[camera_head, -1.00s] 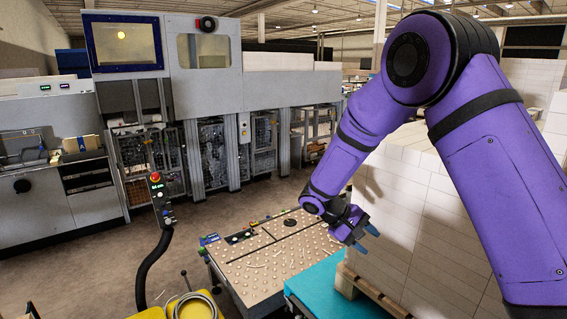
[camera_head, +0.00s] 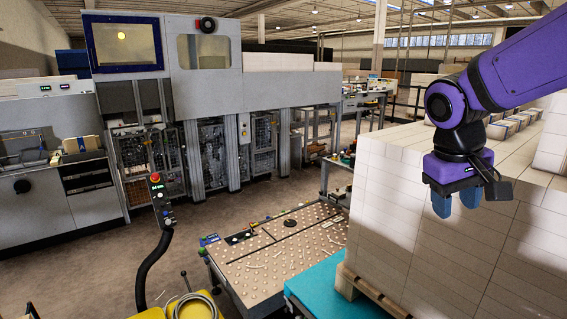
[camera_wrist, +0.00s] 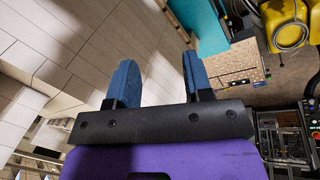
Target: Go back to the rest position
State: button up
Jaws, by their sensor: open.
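My gripper (camera_head: 456,203) is at the right of the head view, at the end of my purple arm, with its blue fingers pointing down. It hangs in front of the tall stack of white reams (camera_head: 440,225), near its upper edge. In the wrist view the two blue fingers (camera_wrist: 160,85) stand apart with nothing between them, so it is open and empty. I cannot tell the exact gap between the gripper and the stack.
The stack stands on a wooden pallet (camera_head: 372,293). Beside it are a turquoise surface (camera_head: 318,281) and a studded table (camera_head: 275,262). A control post (camera_head: 161,200) and yellow equipment (camera_head: 178,311) stand front left. Grey machines (camera_head: 215,110) line the back; open floor lies between.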

jog(key=s+r+m+t+y, duration=0.1)
jog(key=s+r+t+y, duration=0.1)
jog(key=s, duration=1.2)
jog(key=shift+d+r+t+y, duration=0.4)
jog(key=shift+r+t, duration=0.35)
jog(key=shift+t, duration=0.45)
jog(key=shift+w, duration=0.1)
